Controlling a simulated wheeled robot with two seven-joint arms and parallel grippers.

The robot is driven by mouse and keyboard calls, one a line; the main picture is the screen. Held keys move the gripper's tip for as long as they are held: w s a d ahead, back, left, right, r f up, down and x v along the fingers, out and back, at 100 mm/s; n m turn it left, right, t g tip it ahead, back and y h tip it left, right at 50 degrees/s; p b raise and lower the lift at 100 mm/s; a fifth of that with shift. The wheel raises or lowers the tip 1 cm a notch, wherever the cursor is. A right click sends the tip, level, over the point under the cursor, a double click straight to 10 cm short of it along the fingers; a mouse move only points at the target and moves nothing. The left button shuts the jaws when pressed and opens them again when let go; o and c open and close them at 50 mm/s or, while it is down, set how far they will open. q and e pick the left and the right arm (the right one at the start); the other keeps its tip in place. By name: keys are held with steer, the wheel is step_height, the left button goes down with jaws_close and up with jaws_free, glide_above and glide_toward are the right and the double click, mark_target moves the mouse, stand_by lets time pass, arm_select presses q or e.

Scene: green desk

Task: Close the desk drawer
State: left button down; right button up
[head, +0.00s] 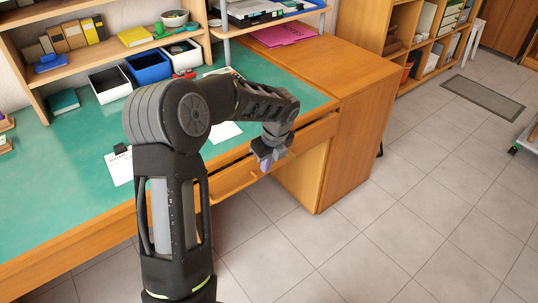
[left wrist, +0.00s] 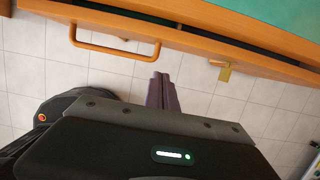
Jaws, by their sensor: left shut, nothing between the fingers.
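The wooden desk drawer (left wrist: 190,45) shows its front edge in the left wrist view, with a dark gap between it and the green desk top, so it appears slightly open. In the head view the drawer handle (head: 235,187) shows partly behind my arm. My left gripper (head: 265,165) is shut and empty in front of the drawer; its fingers (left wrist: 161,80) point toward the front, between handle and brass piece. Contact cannot be told. My right gripper is not in view.
The green desk top (head: 60,185) holds trays, a shelf and a clipboard (head: 121,167). The wooden side cabinet (head: 355,140) stands right of the gripper. The tiled floor (head: 400,220) in front is clear.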

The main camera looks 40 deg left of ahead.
mark_target(252, 157)
arm_select(q)
steer(key=a, duration=0.1)
steer(key=w+a, duration=0.1)
steer(key=a+f, duration=0.1)
steer(key=a, duration=0.1)
steer(key=shift+w+f, duration=0.1)
steer(key=shift+w, duration=0.05)
steer(key=shift+a, duration=0.1)
steer(key=shift+w+a+r+p, duration=0.1)
steer(key=shift+a+r+p, duration=0.2)
steer(key=shift+p, duration=0.35)
steer(key=shift+w+a+f+p, duration=0.15)
steer(key=shift+a+p, duration=0.15)
steer(key=shift+a, duration=0.15)
steer(key=shift+w+a+f+p, duration=0.1)
steer(key=shift+a+p, duration=0.15)
steer(key=shift+a, duration=0.2)
steer(key=shift+d, duration=0.15)
